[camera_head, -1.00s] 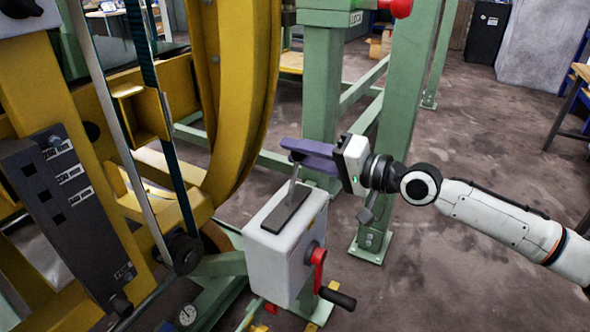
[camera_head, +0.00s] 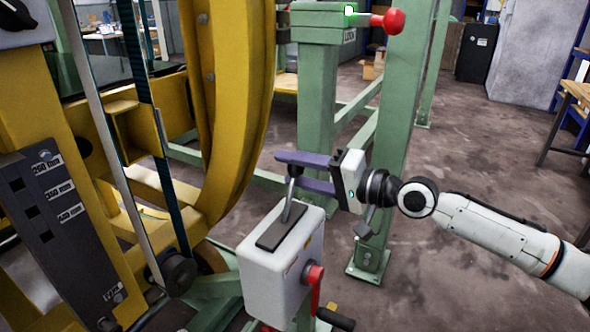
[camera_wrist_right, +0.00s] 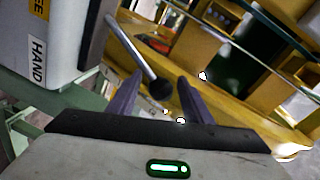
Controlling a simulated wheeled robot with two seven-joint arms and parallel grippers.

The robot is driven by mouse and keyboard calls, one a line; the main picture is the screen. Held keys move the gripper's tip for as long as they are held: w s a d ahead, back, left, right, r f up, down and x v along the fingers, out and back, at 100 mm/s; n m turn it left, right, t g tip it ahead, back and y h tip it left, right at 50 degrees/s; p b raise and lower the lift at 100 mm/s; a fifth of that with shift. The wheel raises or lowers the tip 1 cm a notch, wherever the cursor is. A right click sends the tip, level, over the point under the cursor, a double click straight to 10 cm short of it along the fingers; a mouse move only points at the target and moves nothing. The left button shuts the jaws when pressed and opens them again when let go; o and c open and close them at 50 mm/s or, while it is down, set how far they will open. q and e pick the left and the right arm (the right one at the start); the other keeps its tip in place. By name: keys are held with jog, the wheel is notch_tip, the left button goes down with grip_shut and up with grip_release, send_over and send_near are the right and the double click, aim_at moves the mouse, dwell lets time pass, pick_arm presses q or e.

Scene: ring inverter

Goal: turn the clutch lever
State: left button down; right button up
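The clutch lever (camera_head: 290,197) is a thin grey metal rod rising from a dark slot plate on top of a white box (camera_head: 275,275). In the right wrist view the lever (camera_wrist_right: 132,45) ends in a black knob (camera_wrist_right: 160,88). My right gripper (camera_head: 286,168) reaches in from the right, above the box, with its two purple fingers apart. In the wrist view the knob lies in the gap between the open fingers (camera_wrist_right: 160,78); a clear space shows on the right side, and contact is not visible. My left gripper is not in view.
A yellow ring frame (camera_head: 235,100) stands close on the left. A green post (camera_head: 400,130) rises behind my right gripper. A red ball handle (camera_head: 393,21) is at the top. Floor on the right is open.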

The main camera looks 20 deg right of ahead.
pick_arm(q)
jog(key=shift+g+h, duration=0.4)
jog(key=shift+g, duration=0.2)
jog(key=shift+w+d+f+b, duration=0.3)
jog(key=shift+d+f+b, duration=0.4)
jog(key=shift+b, duration=0.65)
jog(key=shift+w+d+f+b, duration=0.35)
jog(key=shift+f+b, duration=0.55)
jog(key=shift+b, duration=0.45)
pick_arm(e)
jog(key=v, duration=1)
jog(key=shift+s+d, duration=0.1)
